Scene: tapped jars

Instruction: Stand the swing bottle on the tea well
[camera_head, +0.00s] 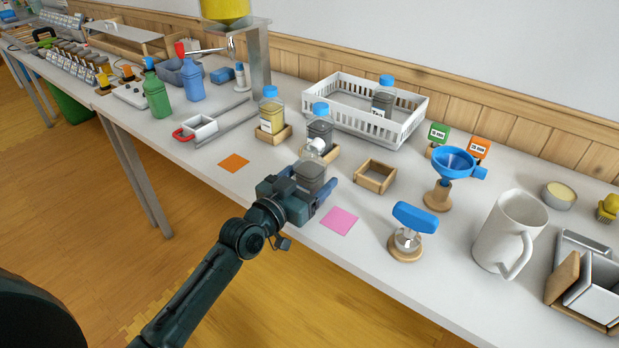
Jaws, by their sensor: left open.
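A clear bottle with dark contents and a white stopper, which looks like the swing bottle (310,174), stands upright near the table's front edge. My left gripper (306,186) is open, with its fingers at either side of the bottle's lower body; contact cannot be told. An empty square wooden well (375,177) sits to the right of the bottle. Another wooden well (333,155) behind the bottle holds a blue-lidded dark jar (320,128). A third well (284,135) holds a yellow-filled jar (271,112). No readable mark shows which is the tea well. My right gripper is not in view.
A white basket (348,122) with a blue-lidded jar stands behind the wells. A pink square (340,220) lies right of my gripper. A blue-handled stamp (411,225), a blue funnel (456,163) on a stand and a white mug (505,232) stand further right.

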